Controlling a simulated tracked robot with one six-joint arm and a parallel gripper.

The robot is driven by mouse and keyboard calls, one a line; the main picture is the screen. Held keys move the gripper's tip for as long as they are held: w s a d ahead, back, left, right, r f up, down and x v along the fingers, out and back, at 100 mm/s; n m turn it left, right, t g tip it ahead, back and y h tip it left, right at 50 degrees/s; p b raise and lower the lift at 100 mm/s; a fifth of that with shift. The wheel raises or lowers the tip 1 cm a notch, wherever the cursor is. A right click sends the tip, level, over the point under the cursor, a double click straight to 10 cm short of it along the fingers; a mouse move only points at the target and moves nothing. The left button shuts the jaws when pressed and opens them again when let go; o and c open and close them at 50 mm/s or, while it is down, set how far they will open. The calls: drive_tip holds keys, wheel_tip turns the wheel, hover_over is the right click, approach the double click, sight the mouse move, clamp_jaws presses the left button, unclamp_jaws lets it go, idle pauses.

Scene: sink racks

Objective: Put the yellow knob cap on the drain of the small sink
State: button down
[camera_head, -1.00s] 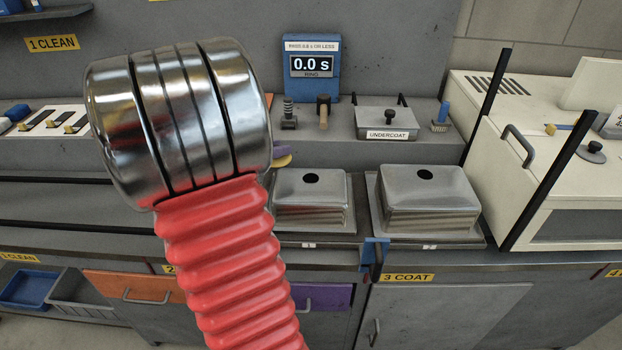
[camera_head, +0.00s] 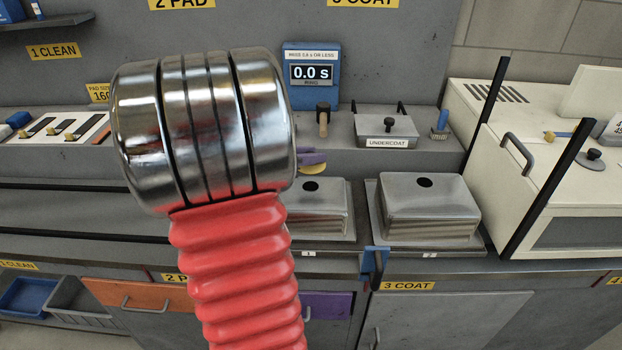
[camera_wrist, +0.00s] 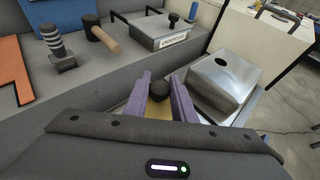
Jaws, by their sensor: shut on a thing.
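My gripper (camera_wrist: 161,74) has purple fingers shut on the yellow knob cap. The cap shows in the wrist view as a yellow disc (camera_wrist: 158,110) with a round dark knob between the fingers. In the head view, the purple fingers (camera_head: 314,157) and the cap's yellow edge (camera_head: 313,169) show just right of my metal wrist. They appear just above and behind the small sink (camera_head: 322,213), marked 1, whose dark drain hole (camera_head: 310,185) faces up. My arm hides the sink's left part. I cannot tell the cap's height above it.
A larger metal sink (camera_head: 430,208), marked 2, stands to the right; its dark hole (camera_wrist: 221,62) shows in the wrist view. An undercoat tray (camera_head: 386,130), a wooden-handled tool (camera_head: 323,122) and a blue timer (camera_head: 311,70) stand on the ledge behind.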

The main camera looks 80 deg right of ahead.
sight(311, 186)
drive_tip(key=shift+f, duration=1.6)
drive_tip(key=shift+f, duration=0.1)
drive_tip(key=shift+f, duration=1.8)
drive_tip(key=shift+f, duration=0.1)
drive_tip(key=c, duration=1.5)
unclamp_jaws()
drive_tip(key=shift+w+a+r, duration=0.3)
drive_tip(key=shift+a+r, duration=0.05)
drive_tip(key=shift+a, duration=0.1)
drive_tip(key=v, duration=1)
drive_tip(key=shift+a, duration=0.1)
drive_tip(key=shift+w+a+r, duration=0.15)
drive_tip(key=shift+w+a, duration=0.05)
drive_tip(key=shift+a, duration=0.05)
